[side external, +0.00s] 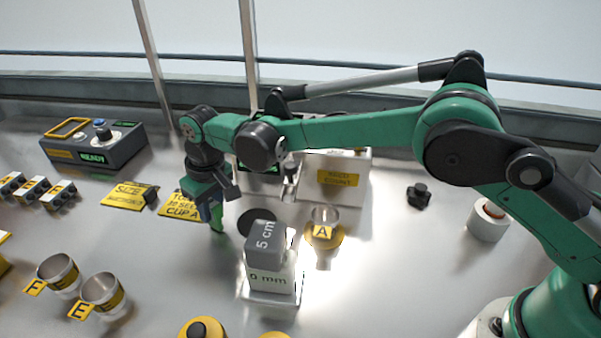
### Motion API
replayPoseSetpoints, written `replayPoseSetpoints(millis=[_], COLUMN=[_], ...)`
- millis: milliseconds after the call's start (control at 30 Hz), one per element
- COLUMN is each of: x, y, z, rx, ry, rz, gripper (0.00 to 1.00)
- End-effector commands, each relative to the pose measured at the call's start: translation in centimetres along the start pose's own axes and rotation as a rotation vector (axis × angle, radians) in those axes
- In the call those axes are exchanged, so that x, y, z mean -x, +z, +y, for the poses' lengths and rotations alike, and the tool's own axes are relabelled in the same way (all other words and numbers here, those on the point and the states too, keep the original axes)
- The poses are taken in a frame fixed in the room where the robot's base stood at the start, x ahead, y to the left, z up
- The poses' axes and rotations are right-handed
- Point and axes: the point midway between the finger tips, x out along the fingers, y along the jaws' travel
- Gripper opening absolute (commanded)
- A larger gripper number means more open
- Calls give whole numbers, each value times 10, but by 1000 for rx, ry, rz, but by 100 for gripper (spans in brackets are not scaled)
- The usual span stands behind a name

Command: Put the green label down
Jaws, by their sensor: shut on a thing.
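My gripper (209,200) points down left of centre, above the grey bench. It is shut on a small bright green piece, which I take to be the green label (217,219). The label hangs upright at the fingertips, mostly covered by the jaws. I cannot tell whether its lower edge touches the bench.
Yellow cards (128,196) lie to the left. Cups F (58,270) and E (103,291) stand front left. The bench between them and my gripper is clear.

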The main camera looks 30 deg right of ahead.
Motion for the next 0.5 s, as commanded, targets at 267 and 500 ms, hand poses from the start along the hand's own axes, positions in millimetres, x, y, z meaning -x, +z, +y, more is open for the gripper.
replayPoseSetpoints(millis=[267, 500], x=[-2, -1], y=[0, 0], z=[0, 0], rx=[0, 0], ry=[0, 0], rz=[0, 0], gripper=[57, 57])
